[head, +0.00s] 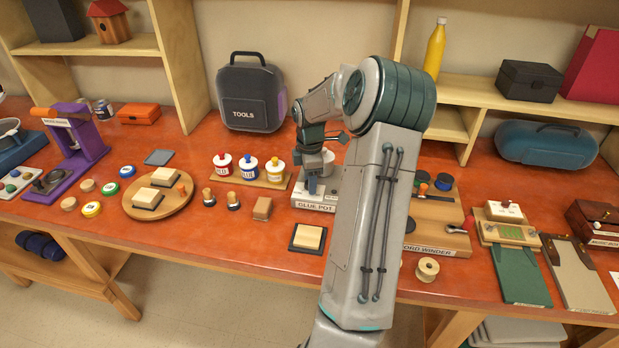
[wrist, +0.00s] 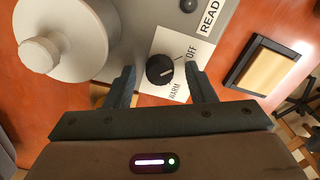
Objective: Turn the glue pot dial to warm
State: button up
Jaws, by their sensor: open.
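The glue pot (head: 314,206) stands on the bench in the head view, its grey base labelled GLUE POT and partly hidden by my arm. In the wrist view the pot's pale round lid and knob (wrist: 57,48) are at the upper left. The black dial (wrist: 157,66) sits on a white plate marked OFF and WARM. A short white mark on the dial faces right, towards the OFF side. My gripper (wrist: 160,72) is open, with one finger on each side of the dial. Clear gaps show between fingers and dial. In the head view my gripper (head: 312,187) is over the base's front.
A small black button or lamp (wrist: 188,5) and a READY label are on the base. A dark-framed block (head: 308,238) lies in front of the base. Glue bottles on a wooden stand (head: 258,181) are to the left. The cord winder board (head: 455,240) is to the right.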

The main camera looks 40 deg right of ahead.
jog(key=c, duration=1)
jog(key=shift+o, duration=0.2)
jog(key=shift+m, duration=0.3)
jog(key=m+b, duration=0.1)
jog(key=m, duration=0.2)
jog(key=shift+f+m, duration=0.1)
jog(key=shift+m, duration=0.3)
jog(key=m+b, duration=0.1)
jog(key=m, duration=0.3)
jog(key=m+b, duration=0.1)
jog(key=m, duration=0.4)
jog(key=shift+m+b, duration=0.35)
jog(key=shift+m, duration=1.95)
